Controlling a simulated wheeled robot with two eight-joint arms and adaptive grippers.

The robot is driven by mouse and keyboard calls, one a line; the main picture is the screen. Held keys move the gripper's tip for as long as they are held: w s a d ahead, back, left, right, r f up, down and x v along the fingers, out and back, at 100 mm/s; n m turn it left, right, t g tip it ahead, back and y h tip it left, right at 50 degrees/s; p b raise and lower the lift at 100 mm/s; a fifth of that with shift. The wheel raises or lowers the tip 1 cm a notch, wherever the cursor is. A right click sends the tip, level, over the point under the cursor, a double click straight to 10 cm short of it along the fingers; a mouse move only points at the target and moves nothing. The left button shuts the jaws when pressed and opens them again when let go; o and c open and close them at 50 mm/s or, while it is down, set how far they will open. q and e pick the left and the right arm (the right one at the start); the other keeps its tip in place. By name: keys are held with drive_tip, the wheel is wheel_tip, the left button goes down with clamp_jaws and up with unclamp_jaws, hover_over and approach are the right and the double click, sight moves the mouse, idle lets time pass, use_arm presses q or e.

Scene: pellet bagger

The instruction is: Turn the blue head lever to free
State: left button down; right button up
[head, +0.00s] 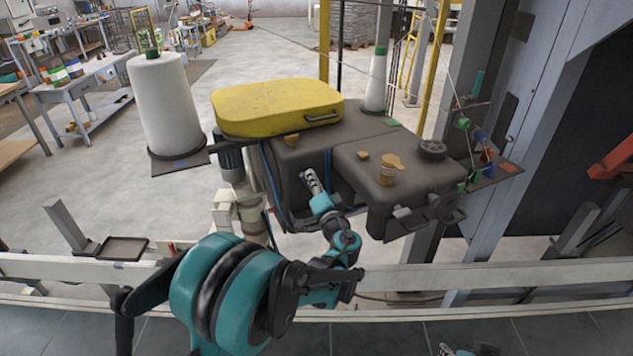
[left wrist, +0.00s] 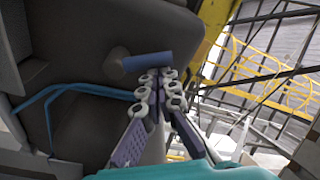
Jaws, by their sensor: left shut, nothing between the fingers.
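The blue head lever (left wrist: 150,61) shows in the left wrist view as a short blue bar lying almost level. It sticks out from a round brown pivot on the dark face of the bagger's head (left wrist: 85,45). I cannot make out the lever in the head view. My left gripper (head: 309,180) is at the front of the dark machine. In the left wrist view its fingertips (left wrist: 157,76) are together and empty, just below the lever's bar; I cannot tell whether they touch it. Only a small part of my right gripper (head: 447,350) shows at the bottom edge.
A yellow case (head: 275,106) lies on top of the machine (head: 400,165). A big white thread cone (head: 165,105) stands to its left and a smaller one (head: 375,85) behind. A pale rail (head: 480,277) crosses in front. A blue bent rod (left wrist: 62,88) runs below the lever.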

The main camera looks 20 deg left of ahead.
sight(296, 174)
use_arm(q)
drive_tip(key=n, duration=0.1)
drive_tip(key=a+n+b, duration=0.1)
drive_tip(key=s+n, duration=0.1)
drive_tip(key=n, duration=0.1)
drive_tip(key=shift+a+f+y+b, duration=0.15)
drive_tip(key=shift+f+y+b, duration=0.15)
drive_tip(key=shift+f+b, duration=0.1)
drive_tip(key=n, duration=0.2)
drive_tip(key=n+b, duration=0.1)
drive_tip(key=shift+s+a+f+y, duration=0.3)
drive_tip(key=shift+s+a+y, duration=0.05)
drive_tip(key=shift+y, duration=0.05)
drive_tip(key=shift+a+f, duration=0.1)
drive_tip(key=shift+s+b, duration=0.15)
drive_tip(key=shift+b, duration=0.15)
drive_tip(key=shift+f, duration=0.1)
